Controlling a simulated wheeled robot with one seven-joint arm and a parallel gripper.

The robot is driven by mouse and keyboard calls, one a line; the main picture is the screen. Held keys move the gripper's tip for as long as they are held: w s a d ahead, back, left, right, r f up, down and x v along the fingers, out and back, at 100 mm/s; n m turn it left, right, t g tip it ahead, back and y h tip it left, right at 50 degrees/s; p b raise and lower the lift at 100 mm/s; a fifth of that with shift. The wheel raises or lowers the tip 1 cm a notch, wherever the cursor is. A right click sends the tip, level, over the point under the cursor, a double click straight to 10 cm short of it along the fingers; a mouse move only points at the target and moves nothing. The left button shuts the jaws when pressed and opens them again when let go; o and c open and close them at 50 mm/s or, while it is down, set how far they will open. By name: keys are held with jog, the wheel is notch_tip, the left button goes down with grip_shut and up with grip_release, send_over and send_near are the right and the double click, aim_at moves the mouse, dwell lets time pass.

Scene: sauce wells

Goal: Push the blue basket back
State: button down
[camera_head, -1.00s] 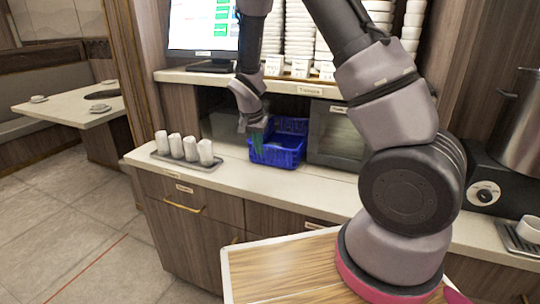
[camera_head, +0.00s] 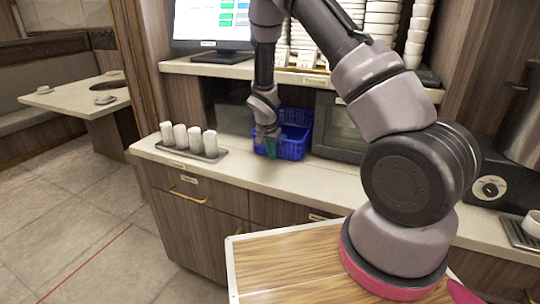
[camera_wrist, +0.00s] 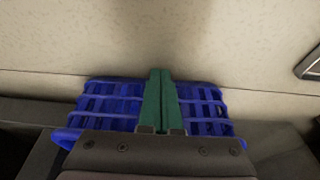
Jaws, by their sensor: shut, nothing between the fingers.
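The blue basket (camera_head: 296,151) stands upright on the counter (camera_head: 240,178), in the opening under the shelf, left of a dark box-like appliance. My gripper (camera_head: 270,147) is at the basket's front left part in the head view. Its green fingers are together with nothing between them. In the wrist view, my gripper (camera_wrist: 160,72) lies across the middle of the blue basket (camera_wrist: 108,104), its tips just past the basket's edge. My gripper hides the middle of the basket there. I cannot tell whether the fingers touch it.
A shelf (camera_head: 240,70) with a monitor and stacked dishes is above. The counter in front of the basket is clear.

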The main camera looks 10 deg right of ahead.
jog(key=w+d, duration=0.1)
jog(key=w, duration=0.1)
jog(key=w+d, duration=0.3)
jog(key=w, duration=0.1)
jog(key=shift+d, duration=0.2)
dwell(0.4)
